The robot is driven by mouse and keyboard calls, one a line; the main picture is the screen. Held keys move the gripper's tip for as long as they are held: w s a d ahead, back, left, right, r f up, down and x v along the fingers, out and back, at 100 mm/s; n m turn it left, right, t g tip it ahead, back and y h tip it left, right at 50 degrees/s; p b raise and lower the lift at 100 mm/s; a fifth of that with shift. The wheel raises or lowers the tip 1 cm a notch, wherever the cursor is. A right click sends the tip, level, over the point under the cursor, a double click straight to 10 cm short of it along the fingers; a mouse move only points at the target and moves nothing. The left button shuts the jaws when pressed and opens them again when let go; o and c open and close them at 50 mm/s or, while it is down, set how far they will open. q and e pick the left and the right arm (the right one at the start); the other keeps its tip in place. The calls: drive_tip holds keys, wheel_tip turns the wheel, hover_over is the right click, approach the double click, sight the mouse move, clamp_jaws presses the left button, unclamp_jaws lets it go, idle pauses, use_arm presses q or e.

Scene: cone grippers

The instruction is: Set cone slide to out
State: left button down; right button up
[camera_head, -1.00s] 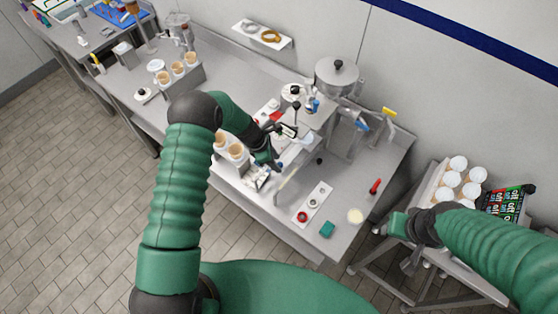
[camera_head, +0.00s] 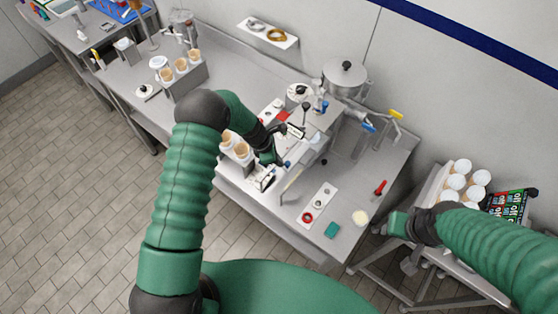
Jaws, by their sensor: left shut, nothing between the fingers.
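A grey holder with tan cones (camera_head: 236,148) stands at the front edge of the counter, just left of the grey machine. I take this holder to be at the cone slide, but its slide position cannot be made out. My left gripper (camera_head: 280,162) is just right of the cones, in front of the machine (camera_head: 318,118). It is shut and empty; my own dark wrist hides part of the gap between it and the holder. Contact cannot be told. My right gripper (camera_head: 402,228) hangs off the counter's right end, far from the cones; its fingers are unclear.
A second cone holder (camera_head: 184,80) stands farther left on the counter. White cups (camera_head: 455,182) stand on a side cart.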

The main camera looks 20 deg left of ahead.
use_arm(q)
drive_tip(key=shift+w+d+r, duration=0.1)
drive_tip(key=shift+d+r, duration=0.1)
drive_tip(key=shift+d, duration=0.4)
drive_tip(key=shift+w+d+r, duration=0.1)
drive_tip(key=shift+d+r, duration=0.05)
drive_tip(key=shift+d, duration=0.4)
drive_tip(key=shift+a, duration=0.1)
use_arm(e)
drive_tip(key=shift+d, duration=0.35)
use_arm(q)
drive_tip(key=shift+a, duration=0.1)
use_arm(e)
drive_tip(key=shift+a, duration=0.2)
use_arm(q)
drive_tip(key=c, duration=1.5)
unclamp_jaws()
drive_tip(key=shift+o, duration=1)
drive_tip(key=shift+w+f, duration=0.1)
use_arm(e)
drive_tip(key=shift+w+f, duration=0.1)
drive_tip(key=shift+w, duration=0.2)
drive_tip(key=shift+s, duration=0.15)
